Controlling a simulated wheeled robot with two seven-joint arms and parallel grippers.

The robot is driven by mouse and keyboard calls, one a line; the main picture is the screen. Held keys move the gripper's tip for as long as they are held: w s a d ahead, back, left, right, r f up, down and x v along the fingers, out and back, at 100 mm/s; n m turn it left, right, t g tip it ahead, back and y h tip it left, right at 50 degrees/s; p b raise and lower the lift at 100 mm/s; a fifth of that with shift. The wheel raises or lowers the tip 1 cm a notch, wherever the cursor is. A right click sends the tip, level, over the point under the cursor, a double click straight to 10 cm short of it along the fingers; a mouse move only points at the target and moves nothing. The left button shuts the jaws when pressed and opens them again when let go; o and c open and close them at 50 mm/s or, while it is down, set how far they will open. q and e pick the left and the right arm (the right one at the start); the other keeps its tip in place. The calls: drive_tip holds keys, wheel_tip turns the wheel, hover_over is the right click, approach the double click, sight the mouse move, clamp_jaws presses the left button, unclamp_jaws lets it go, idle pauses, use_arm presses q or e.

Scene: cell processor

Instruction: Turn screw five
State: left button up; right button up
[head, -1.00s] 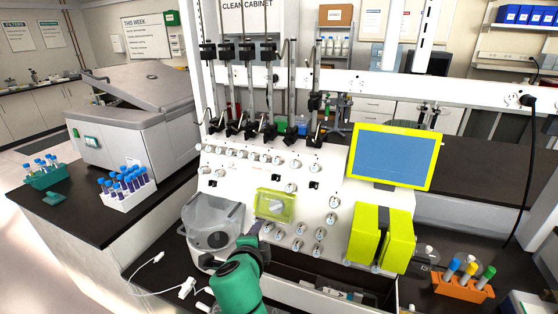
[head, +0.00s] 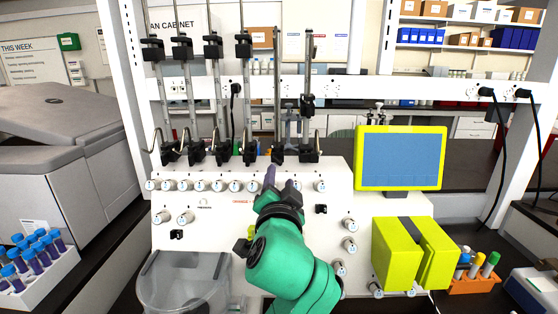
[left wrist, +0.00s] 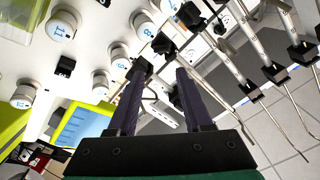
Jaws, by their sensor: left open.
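A row of small white numbered screw knobs runs along the top of the machine's white front panel (head: 340,225) in the head view. The fifth from the left (head: 218,185) is to the left of my left gripper (head: 279,181); its number is too small to read. The gripper is open, its two dark fingers pointing up in front of the right part of the row and hiding some knobs. In the left wrist view the gripper (left wrist: 162,72) is open with nothing held. A knob that seems marked 8 (left wrist: 160,41) is just beyond the fingertips. My right gripper is out of view.
Black clamps on upright rods (head: 222,152) stand just above the knob row. A blue screen in a yellow frame (head: 400,158) and a yellow block (head: 396,255) are at the right. A clear container (head: 185,280) is at the lower left. More knobs sit lower on the panel.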

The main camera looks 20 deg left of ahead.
sight(278, 161)
use_arm(q)
drive_tip(key=x, duration=0.2)
drive_tip(key=p+x, duration=0.1)
drive_tip(key=x, duration=0.2)
drive_tip(key=a+p+x, duration=0.1)
drive_tip(key=x, duration=0.2)
drive_tip(key=shift+w+f, duration=0.1)
drive_tip(key=shift+w, duration=0.15)
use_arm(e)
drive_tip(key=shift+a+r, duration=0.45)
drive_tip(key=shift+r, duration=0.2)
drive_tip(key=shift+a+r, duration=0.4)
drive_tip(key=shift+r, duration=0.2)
use_arm(q)
drive_tip(key=shift+c, duration=0.3)
clamp_jaws()
drive_tip(key=shift+f+n+b, duration=0.25)
drive_tip(key=shift+n+b, duration=0.85)
drive_tip(key=shift+b, duration=0.15)
drive_tip(key=shift+r, duration=0.25)
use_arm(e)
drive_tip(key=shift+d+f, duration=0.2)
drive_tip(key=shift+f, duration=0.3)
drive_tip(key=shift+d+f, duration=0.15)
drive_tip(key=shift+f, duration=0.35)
use_arm(q)
drive_tip(key=shift+o, duration=0.3)
unclamp_jaws()
